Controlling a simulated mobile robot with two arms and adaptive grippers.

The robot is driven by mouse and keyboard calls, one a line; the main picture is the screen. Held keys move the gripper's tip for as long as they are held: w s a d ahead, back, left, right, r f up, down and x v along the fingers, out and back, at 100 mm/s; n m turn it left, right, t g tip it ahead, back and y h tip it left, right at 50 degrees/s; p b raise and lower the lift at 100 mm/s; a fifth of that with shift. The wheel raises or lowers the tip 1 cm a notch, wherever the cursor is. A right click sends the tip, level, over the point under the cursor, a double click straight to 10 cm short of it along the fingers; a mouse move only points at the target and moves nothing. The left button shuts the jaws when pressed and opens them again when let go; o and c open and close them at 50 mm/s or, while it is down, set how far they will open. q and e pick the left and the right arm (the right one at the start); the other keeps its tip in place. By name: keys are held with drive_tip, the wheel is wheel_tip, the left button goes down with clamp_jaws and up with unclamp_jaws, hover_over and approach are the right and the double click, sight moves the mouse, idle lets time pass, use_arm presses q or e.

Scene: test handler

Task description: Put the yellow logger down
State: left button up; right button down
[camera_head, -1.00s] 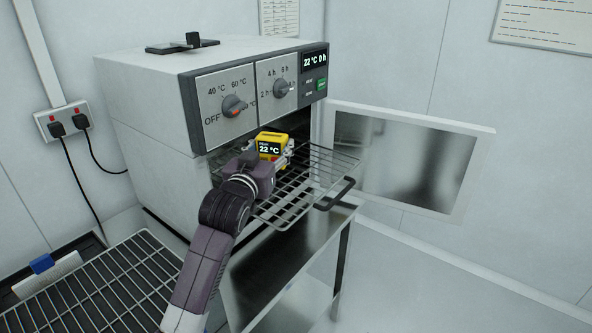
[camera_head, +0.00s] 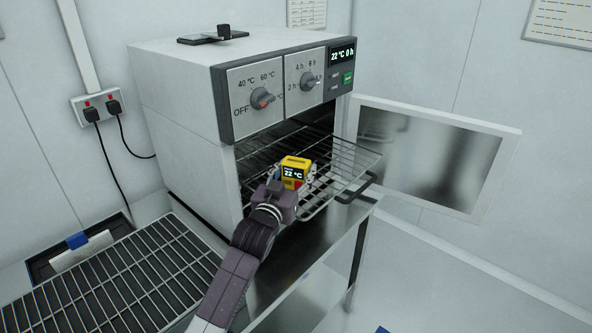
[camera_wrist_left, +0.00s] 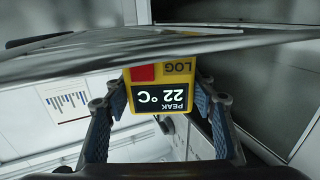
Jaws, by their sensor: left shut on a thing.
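The yellow logger (camera_head: 296,162) has a dark display reading 22 °C and a red patch. My left gripper (camera_head: 293,181) is shut on it, with a finger on each side. The logger is upright over the left front part of the pulled-out wire rack (camera_head: 345,187) of the oven (camera_head: 170,110). It is at or just above the wires; I cannot tell whether it touches. In the left wrist view the logger (camera_wrist_left: 165,75) appears upside down between the blue-padded fingers, close to a metal surface across the top. My right gripper is not in view.
The oven door (camera_head: 430,155) stands open to the right. A control panel (camera_head: 290,85) overhangs the opening. A second wire rack (camera_head: 120,280) lies at lower left, near a blue clip (camera_head: 77,240). The right part of the pulled-out rack is empty.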

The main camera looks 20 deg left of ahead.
use_arm(q)
drive_tip(key=o, duration=1)
drive_tip(key=shift+o, duration=1.2)
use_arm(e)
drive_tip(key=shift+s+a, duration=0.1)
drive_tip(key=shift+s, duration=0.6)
use_arm(q)
drive_tip(key=shift+r, duration=0.1)
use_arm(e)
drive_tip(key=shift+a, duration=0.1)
use_arm(q)
drive_tip(key=shift+s, duration=0.25)
drive_tip(key=s+b, duration=0.2)
drive_tip(key=s, duration=0.9)
drive_tip(key=shift+s+d+b, duration=0.25)
drive_tip(key=shift+b, duration=0.05)
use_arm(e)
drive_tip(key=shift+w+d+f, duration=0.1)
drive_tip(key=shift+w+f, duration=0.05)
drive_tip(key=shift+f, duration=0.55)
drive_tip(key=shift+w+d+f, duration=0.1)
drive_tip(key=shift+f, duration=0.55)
